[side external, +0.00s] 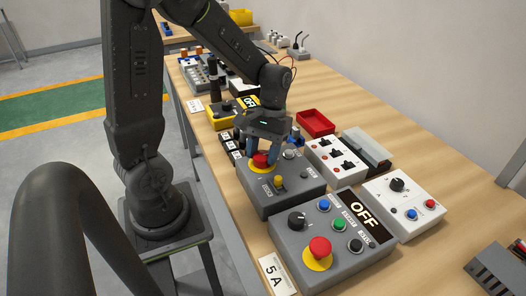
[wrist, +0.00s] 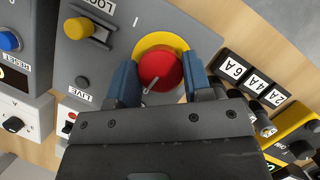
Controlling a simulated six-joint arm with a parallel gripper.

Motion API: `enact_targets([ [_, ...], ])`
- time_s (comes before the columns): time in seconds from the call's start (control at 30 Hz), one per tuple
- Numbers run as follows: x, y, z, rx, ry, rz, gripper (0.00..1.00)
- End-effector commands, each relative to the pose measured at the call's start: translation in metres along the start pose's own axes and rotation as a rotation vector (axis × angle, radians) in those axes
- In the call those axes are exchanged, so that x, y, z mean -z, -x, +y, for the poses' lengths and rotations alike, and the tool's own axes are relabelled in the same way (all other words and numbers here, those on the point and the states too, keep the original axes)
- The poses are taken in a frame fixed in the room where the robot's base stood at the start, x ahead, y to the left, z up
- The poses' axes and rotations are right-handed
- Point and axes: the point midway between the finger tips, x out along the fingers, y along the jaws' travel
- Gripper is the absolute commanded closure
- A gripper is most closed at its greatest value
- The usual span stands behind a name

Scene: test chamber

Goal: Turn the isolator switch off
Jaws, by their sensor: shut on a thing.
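The isolator switch is a red round knob on a yellow disc (wrist: 160,68), on a grey box (side external: 288,200) at the middle of the bench. A pale line on the knob points to the lower left in the wrist view. An "I" mark shows above the disc; other marks may be hidden under my gripper. My gripper (wrist: 160,78) has its blue fingers on both sides of the red knob and is shut on it. In the side view my gripper (side external: 262,158) points down over the knob.
The same box has a yellow knob (wrist: 86,29) labelled LOCK and a LIVE label. A grey panel with an OFF display (side external: 364,209) and red button (side external: 319,247) stands in front. White boxes (side external: 335,159) and a red tray (side external: 316,123) lie to the right.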

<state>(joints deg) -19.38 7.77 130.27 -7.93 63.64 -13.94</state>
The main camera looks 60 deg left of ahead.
Motion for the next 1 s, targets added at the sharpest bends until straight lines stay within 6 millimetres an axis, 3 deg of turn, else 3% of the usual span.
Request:
enact_targets([
  [0.3, 0.0005, 0.0006, -0.0004, -0.045, 0.106, 0.003, 0.78],
  [0.83, 0.0004, 0.0005, -0.0002, -0.054, 0.127, 0.002, 0.78],
  [0.87, 0.0004, 0.0005, -0.0002, -0.054, 0.127, 0.002, 0.52],
  [1.0, 0.0003, 0.0004, -0.0003, -0.053, 0.126, 0.002, 0.39],
])
